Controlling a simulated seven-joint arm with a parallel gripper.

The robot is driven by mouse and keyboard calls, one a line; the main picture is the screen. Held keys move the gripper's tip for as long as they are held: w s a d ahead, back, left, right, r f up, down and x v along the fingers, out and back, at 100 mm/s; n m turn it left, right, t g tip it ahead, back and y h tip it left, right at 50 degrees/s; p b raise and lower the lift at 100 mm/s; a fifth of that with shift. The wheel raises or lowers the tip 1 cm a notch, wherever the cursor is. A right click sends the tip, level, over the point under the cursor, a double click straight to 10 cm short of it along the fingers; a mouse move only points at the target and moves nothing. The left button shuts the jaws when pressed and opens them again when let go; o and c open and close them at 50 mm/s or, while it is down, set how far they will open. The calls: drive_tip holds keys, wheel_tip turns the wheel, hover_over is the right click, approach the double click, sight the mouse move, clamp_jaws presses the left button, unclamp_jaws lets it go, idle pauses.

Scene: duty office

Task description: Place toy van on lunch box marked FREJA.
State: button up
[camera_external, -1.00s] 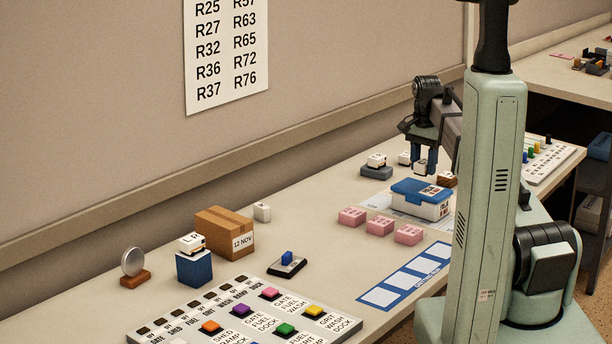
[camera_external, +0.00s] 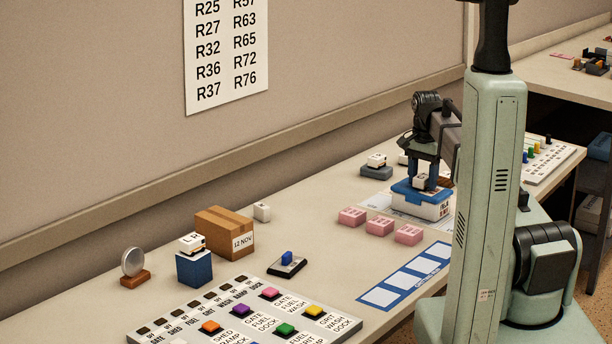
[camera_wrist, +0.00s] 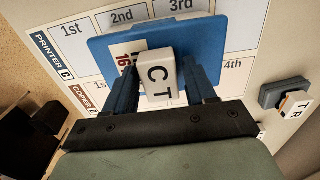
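My gripper (camera_external: 423,175) is over the lunch box (camera_external: 431,208), a white box with a blue lid. Between its fingers is a small white block-like piece (camera_external: 420,181), probably the toy van, marked "C T" in the wrist view (camera_wrist: 160,78). The fingers (camera_wrist: 165,88) flank the piece closely and appear shut on it. It sits over the blue lid (camera_wrist: 105,55); I cannot tell whether it touches. A lid label with red "16" is partly hidden by the piece. The name FREJA is not readable.
A similar white piece marked "T R" sits on a grey base (camera_external: 376,171). Pink blocks (camera_external: 380,226) stand in front of the lunch box.

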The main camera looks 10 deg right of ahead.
sight(423, 176)
drive_tip(key=shift+o, duration=1)
wheel_tip(423, 176, up, 12)
drive_tip(key=shift+r, duration=0.15)
